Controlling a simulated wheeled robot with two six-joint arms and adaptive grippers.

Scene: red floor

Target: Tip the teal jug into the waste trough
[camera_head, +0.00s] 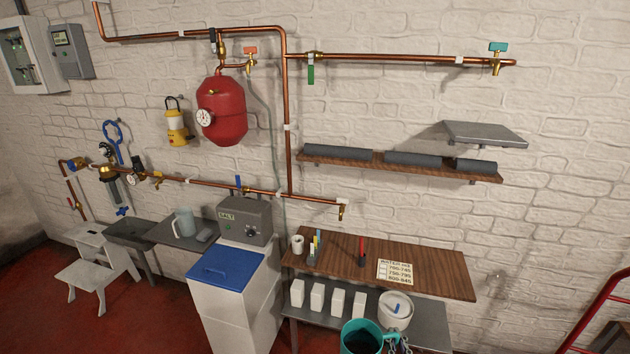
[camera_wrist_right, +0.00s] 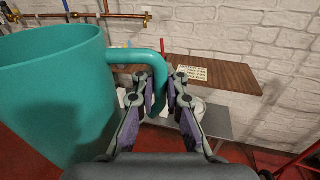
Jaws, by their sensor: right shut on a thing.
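The teal jug (camera_head: 352,331) is at the bottom edge of the head view, its open mouth facing up and its inside dark; I cannot tell what it holds. It fills the left of the right wrist view (camera_wrist_right: 50,95), looking roughly upright. My right gripper (camera_head: 398,346) is shut on the jug's handle, with one finger on each side of it in the wrist view (camera_wrist_right: 162,88). A dark grey trough-like basin (camera_head: 128,233) stands low by the wall at the left; I cannot tell for certain that it is the waste trough. My left gripper is not in view.
A wooden shelf (camera_head: 440,270) bears a card and small items. Below it, a grey shelf (camera_head: 432,322) holds white blocks and a tub (camera_head: 396,310). A white cabinet with a blue lid (camera_head: 227,268) and a white step stool (camera_head: 85,272) stand left. Red floor is clear at lower left.

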